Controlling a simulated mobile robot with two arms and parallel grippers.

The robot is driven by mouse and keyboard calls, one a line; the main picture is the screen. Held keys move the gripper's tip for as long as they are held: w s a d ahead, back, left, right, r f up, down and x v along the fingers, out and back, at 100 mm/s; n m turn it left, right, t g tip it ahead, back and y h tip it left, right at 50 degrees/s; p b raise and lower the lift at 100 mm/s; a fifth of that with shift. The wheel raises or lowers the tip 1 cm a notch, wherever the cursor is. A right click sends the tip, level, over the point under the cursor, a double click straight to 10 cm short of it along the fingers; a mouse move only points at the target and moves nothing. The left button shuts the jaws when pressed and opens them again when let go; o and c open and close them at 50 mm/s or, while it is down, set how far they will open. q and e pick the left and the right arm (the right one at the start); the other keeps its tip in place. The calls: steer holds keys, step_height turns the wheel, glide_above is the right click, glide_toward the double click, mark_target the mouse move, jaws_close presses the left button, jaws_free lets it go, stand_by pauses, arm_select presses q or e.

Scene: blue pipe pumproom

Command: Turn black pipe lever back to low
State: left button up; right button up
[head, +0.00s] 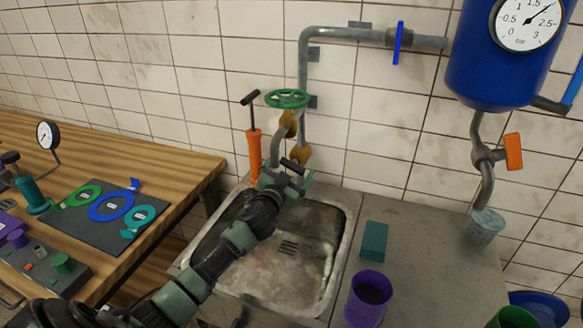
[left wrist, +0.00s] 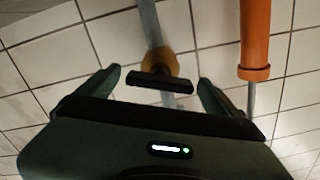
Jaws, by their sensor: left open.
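The black pipe lever (head: 292,165) is a short dark bar by the brass fittings on the grey pipe above the sink. In the left wrist view the lever (left wrist: 160,82) lies crosswise in front of a brass fitting (left wrist: 160,62). My left gripper (head: 294,175) is open at the lever. In the wrist view its two green fingers (left wrist: 160,84) stand on either side of the lever, with gaps visible at both ends. My arm and gripper hide part of the lower pipe in the head view. My right gripper is not in view.
An orange hand pump (head: 254,150) stands left of the pipe. A green valve wheel (head: 287,98) is above. The sink (head: 330,270) lies below. A teal sponge (head: 374,240) and purple cup (head: 369,296) stand on the counter at right. A wooden bench (head: 150,160) is at left.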

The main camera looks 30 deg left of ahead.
arm_select(q)
steer(key=c, duration=1.4)
steer(key=shift+m, duration=0.3)
steer(key=m, duration=0.6)
steer(key=shift+f+p, duration=0.1)
steer(key=shift+p, duration=0.2)
steer(key=m, duration=0.6)
steer(key=shift+f+m+p, duration=0.1)
steer(key=shift+m+p, duration=0.2)
steer(key=o, duration=1.4)
